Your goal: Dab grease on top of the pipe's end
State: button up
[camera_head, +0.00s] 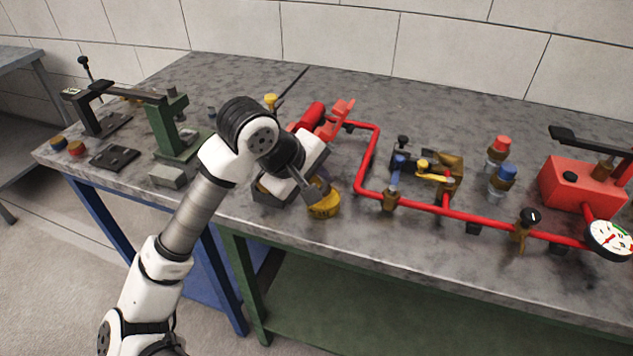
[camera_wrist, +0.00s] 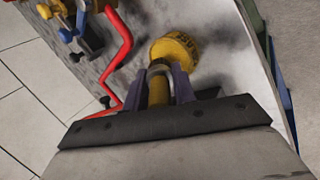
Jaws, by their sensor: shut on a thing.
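My gripper (camera_head: 316,190) is shut on a yellow-brown handle (camera_wrist: 157,92), seen between the fingers in the wrist view. The handle has a grey collar at its far end, like a brush. Its tip is at a round yellow tin (camera_head: 323,206) with dark lettering, near the table's front edge. The tin also shows in the wrist view (camera_wrist: 176,47). I cannot tell whether the tip is in the tin or just above it. The red pipe (camera_head: 362,165) runs on the table right of my gripper, bends, and goes right to a gauge. Its far-left end is partly hidden near my arm.
A red part (camera_head: 340,112) stands behind my wrist. A brass valve block (camera_head: 438,172), red and blue capped bottles (camera_head: 501,182), a red pump box (camera_head: 578,186) and a round gauge (camera_head: 608,240) are to the right. A green press (camera_head: 172,130) stands at left.

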jog(key=shift+f+b, duration=0.45)
jog(key=shift+b, duration=0.15)
dwell(0.4)
jog(key=shift+s+f+b, duration=0.1)
jog(key=shift+f+b, duration=0.15)
jog(key=shift+b, duration=1.15)
dwell(3.9)
dwell(0.6)
jog(key=shift+r+p, duration=1.15)
jog(key=shift+r, duration=2.55)
